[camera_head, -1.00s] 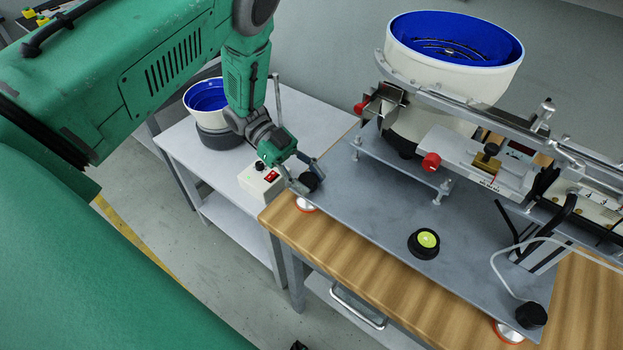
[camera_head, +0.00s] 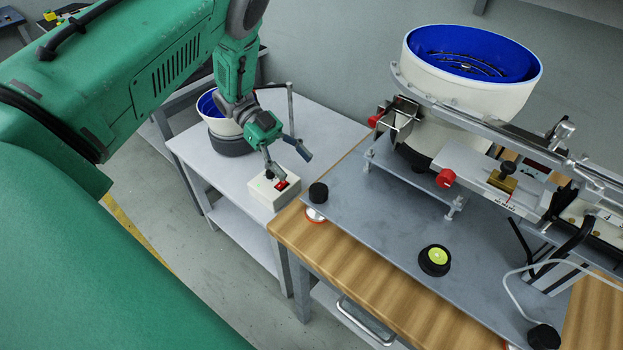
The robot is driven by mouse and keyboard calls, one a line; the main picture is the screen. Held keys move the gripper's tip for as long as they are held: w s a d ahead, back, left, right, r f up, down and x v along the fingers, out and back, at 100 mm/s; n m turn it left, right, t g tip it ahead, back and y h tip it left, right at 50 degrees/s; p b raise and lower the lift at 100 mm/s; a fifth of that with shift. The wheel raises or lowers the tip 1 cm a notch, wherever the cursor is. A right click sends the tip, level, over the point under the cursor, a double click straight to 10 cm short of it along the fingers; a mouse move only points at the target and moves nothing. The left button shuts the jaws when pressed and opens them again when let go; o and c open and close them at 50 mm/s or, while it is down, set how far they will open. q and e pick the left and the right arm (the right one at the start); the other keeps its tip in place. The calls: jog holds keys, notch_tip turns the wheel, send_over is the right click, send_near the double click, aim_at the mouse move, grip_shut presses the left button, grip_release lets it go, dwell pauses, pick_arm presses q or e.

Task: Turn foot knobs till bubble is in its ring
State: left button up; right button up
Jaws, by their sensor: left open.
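The bubble level (camera_head: 435,259) is a black round housing with a yellow-green vial, sitting on the grey base plate (camera_head: 390,240). The bubble and ring are too small to tell apart. Another black foot knob (camera_head: 543,337) is at the near right corner. My left gripper (camera_head: 291,163) is open and empty, up and left of the left knob and apart from it, over the control box. My right gripper is not in view.
A white control box (camera_head: 272,190) with a red switch stands on the grey side table (camera_head: 330,130) below my gripper. A blue-lined bowl feeder (camera_head: 470,75) and a rail (camera_head: 500,135) occupy the plate's far side. A cable (camera_head: 510,290) loops near the right knob.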

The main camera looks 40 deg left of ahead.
pick_arm(q)
jog(key=v, duration=0.3)
jog(key=shift+w+a+r, duration=0.15)
jog(key=shift+w+a, duration=0.05)
jog(key=shift+a, duration=0.1)
